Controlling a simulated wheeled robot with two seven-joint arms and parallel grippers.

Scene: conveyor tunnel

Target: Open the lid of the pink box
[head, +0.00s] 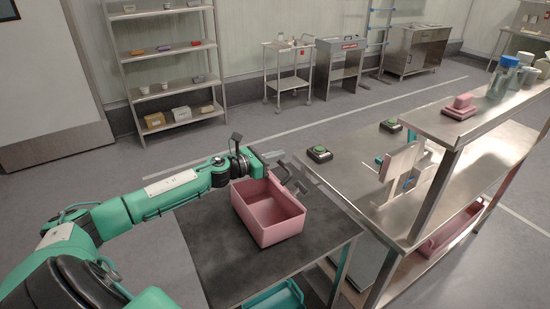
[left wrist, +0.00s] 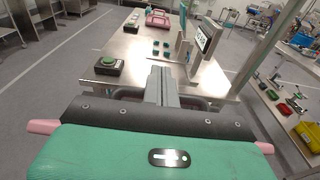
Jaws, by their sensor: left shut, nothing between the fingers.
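The pink box (head: 284,232) stands on the dark-topped table in the head view. Its top is open and I see into its empty inside. I cannot make out the lid clearly; the far rim is partly hidden by my left arm. My left gripper (head: 292,178) is at the box's far right corner, shut and empty. In the left wrist view its fingers (left wrist: 162,80) are together, pointing away from the box. Pink edges (left wrist: 44,127) stick out on both sides of the gripper's body there; whether they are lid or wall I cannot tell. My right gripper is not in view.
The dark table (head: 205,262) has free room left of the box. A metal bench (head: 345,175) with green-buttoned devices (head: 319,154) and an upper shelf (head: 470,125) stands close on the right. A teal tray (head: 278,300) sits below the table's front edge.

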